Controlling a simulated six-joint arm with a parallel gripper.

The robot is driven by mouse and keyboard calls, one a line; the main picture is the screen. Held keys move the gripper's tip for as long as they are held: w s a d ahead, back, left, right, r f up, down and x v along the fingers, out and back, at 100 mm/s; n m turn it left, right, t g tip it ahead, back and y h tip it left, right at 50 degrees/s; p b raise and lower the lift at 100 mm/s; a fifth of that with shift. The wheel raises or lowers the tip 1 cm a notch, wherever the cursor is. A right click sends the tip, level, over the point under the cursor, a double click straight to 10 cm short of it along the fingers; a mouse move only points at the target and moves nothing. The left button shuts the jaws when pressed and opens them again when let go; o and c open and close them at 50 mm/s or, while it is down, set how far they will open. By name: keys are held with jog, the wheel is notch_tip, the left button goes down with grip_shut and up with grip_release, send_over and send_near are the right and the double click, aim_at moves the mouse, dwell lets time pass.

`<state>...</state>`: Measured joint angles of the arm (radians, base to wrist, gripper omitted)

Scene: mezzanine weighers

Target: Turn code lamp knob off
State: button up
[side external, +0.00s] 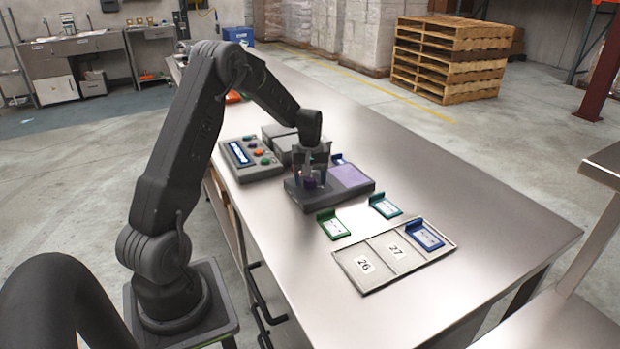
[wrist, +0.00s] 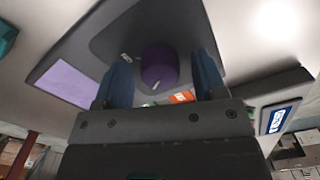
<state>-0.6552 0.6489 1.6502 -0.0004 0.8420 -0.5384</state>
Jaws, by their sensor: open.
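The code lamp is a dark grey box (side external: 322,201) on the metal bench with a lilac panel (side external: 350,176) on its right part. Its purple knob (side external: 310,183) is at the left part, below my gripper (side external: 312,178). In the wrist view the round purple knob (wrist: 159,66) shows between the two blue fingertips of my gripper (wrist: 163,80), with a small light mark on its face. The lilac panel (wrist: 68,84) is lit. The fingers are open, one on each side of the knob, with gaps visible; whether either touches it is hard to tell.
A grey control box (side external: 250,158) with a display and coloured buttons stands left of the lamp. Green and blue tagged cards (side external: 333,224) and a tray (side external: 392,262) marked 26 and 27 lie on the right. The front right bench surface is clear.

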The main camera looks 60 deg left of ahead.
aim_at(310, 178)
notch_tip(310, 178, up, 14)
dwell(0.6)
jog(key=shift+d, duration=0.1)
jog(key=s+d+r+m+t, duration=0.1)
jog(key=s+d+r+m, duration=0.15)
jog(key=d, duration=0.35)
jog(key=s+d+r+m+t+y, duration=0.1)
jog(key=s+d+r+m, duration=0.15)
jog(key=d, duration=0.35)
jog(key=s+d+r+m+t, duration=0.1)
jog(key=s+d+r+m, duration=0.15)
jog(key=d, duration=0.35)
jog(key=s+d+f+m+t+h, duration=0.1)
jog(key=s+d+m+t, duration=0.1)
jog(key=s+d+m, duration=0.4)
jog(key=s+d, duration=0.5)
jog(key=s, duration=0.1)
jog(key=shift+s+d+f+t, duration=0.3)
jog(key=shift+d+f, duration=0.05)
